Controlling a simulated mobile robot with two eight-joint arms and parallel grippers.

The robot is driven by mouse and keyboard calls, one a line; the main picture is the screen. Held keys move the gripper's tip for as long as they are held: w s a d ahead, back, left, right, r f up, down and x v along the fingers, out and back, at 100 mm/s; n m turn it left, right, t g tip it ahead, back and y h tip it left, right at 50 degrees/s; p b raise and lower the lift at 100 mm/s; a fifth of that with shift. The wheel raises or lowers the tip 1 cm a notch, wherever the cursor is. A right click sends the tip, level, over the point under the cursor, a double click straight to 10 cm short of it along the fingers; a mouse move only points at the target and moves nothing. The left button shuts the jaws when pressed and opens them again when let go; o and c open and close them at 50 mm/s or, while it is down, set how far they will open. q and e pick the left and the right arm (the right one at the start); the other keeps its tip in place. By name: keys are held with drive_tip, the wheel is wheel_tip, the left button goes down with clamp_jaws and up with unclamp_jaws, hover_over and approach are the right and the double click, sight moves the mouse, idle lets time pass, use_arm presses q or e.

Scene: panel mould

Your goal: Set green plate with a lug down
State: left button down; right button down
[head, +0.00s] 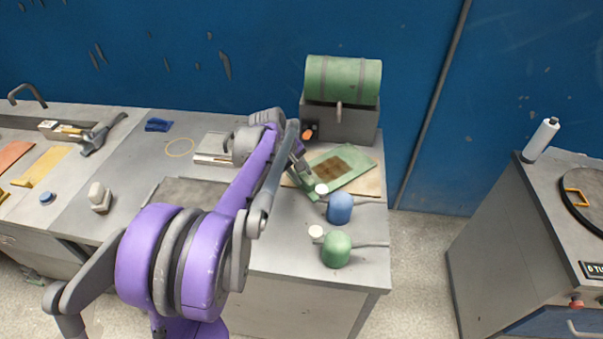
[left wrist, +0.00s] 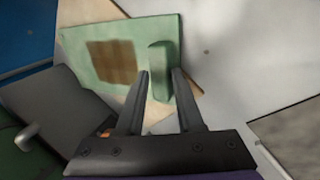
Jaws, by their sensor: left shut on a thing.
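The green plate (head: 362,164) has a brown square patch and a raised green lug (left wrist: 160,71). In the head view it is at the right end of the bench, over a tan board (head: 371,184). My left gripper (head: 310,184) is at the plate's near left side. The left wrist view shows its two dark fingers (left wrist: 160,76) shut on the lug, one on each side. The plate (left wrist: 88,56) spreads out beyond the fingertips there. Whether it touches the board is unclear. My right gripper is not in view.
A blue knob-like tool (head: 340,208) and a green one (head: 336,250) stand near the plate, with pale discs beside them. A grey box with a green drum (head: 343,79) stands behind. A hammer (head: 97,137) lies at left.

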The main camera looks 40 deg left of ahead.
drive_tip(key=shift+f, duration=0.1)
use_arm(q)
drive_tip(key=c, duration=0.5)
unclamp_jaws()
drive_tip(key=shift+c, duration=0.2)
drive_tip(key=p+v, duration=0.1)
drive_tip(key=v, duration=1.1)
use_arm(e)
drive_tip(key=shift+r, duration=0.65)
use_arm(q)
drive_tip(key=shift+s, duration=0.15)
